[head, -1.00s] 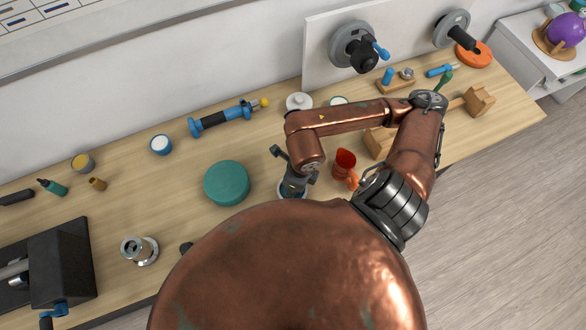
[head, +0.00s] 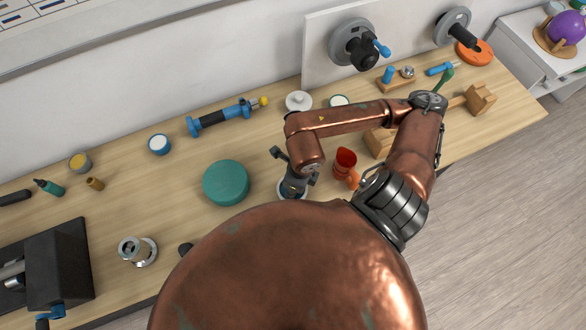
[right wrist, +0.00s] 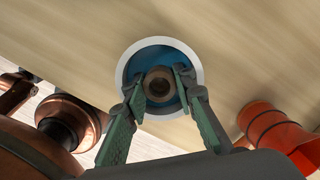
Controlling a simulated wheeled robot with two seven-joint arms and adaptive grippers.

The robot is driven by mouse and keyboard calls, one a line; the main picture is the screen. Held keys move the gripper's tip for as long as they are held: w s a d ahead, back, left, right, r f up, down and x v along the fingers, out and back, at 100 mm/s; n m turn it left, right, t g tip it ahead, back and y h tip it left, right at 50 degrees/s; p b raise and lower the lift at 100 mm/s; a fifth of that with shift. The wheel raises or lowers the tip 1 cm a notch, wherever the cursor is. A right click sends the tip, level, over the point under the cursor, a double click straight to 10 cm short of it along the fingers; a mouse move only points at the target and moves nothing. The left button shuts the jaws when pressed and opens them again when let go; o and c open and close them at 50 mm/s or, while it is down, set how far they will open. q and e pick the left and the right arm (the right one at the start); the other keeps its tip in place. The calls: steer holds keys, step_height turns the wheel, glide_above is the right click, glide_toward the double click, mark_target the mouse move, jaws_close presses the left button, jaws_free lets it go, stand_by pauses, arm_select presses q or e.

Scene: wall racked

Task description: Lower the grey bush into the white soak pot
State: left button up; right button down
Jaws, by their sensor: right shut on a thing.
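My right gripper (right wrist: 159,80) has its two green-padded fingers closed on the grey bush (right wrist: 160,88), a short round piece with a dark central hole that looks brownish here. In the right wrist view the bush lies over the blue inside of the white soak pot (right wrist: 160,41), a little below the centre of its round white rim. I cannot tell whether the bush is above the rim or inside it. In the head view my right gripper (head: 294,178) points down at the pot (head: 281,190), which it mostly covers; the bush is hidden there. My left gripper is not in view.
A round teal container (head: 226,183) is to the left. A blue-and-black tool (head: 222,118), a white lidded pot (head: 298,101) and a wooden block (head: 379,143) are nearby. The wall panel stands behind.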

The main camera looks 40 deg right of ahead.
steer(key=shift+f+b, duration=0.3)
steer(key=shift+f, duration=0.2)
steer(key=c, duration=1.5)
jaws_free()
steer(key=shift+r, duration=0.1)
